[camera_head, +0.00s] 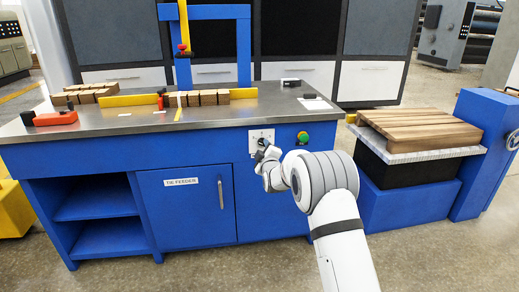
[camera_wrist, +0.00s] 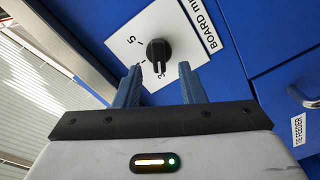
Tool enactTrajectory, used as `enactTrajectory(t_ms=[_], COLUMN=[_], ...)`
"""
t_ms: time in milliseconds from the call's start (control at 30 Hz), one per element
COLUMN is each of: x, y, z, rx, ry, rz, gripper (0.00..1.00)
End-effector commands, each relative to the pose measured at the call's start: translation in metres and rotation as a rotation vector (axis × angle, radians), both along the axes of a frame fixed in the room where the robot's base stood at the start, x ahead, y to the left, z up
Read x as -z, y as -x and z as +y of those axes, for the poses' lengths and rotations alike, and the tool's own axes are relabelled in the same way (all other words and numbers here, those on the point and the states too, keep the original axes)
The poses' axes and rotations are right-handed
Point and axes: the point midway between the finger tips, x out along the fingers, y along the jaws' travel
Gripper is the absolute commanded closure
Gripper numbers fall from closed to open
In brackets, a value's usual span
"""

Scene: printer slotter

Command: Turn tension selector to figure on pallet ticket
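The tension selector is a black knob (camera_wrist: 158,51) on a white dial plate (camera_wrist: 130,35) fixed to the blue front of the machine. In the wrist view the plate shows a 5 and a partly covered 3; its label reads "BOARD M…", the rest cut off. In the head view the dial plate (camera_head: 259,138) sits below the table edge, partly behind my gripper (camera_head: 262,158). In the wrist view my gripper (camera_wrist: 158,82) is open, its blue-grey fingertips below the knob and apart from it. A white paper (camera_head: 317,104), perhaps the pallet ticket, lies on the table; its figure is too small to read.
A green button (camera_head: 303,138) sits right of the dial. A cabinet door (camera_head: 188,205) labelled "TIE FEEDER" is to the left. Wooden blocks (camera_head: 205,98) and a red tool (camera_head: 55,118) lie on the steel tabletop. A pallet with boards (camera_head: 420,128) stands at right.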

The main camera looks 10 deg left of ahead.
Motion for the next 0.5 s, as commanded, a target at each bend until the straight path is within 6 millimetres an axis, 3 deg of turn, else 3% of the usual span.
enactTrajectory(t_ms=[200,500], x=[0.002,0.0], y=[-0.023,-0.031], z=[0.006,0.008], rx=[0.001,0.0], ry=[0.0,-0.001], rz=[0.0,0.002], gripper=[0.64,0.64])
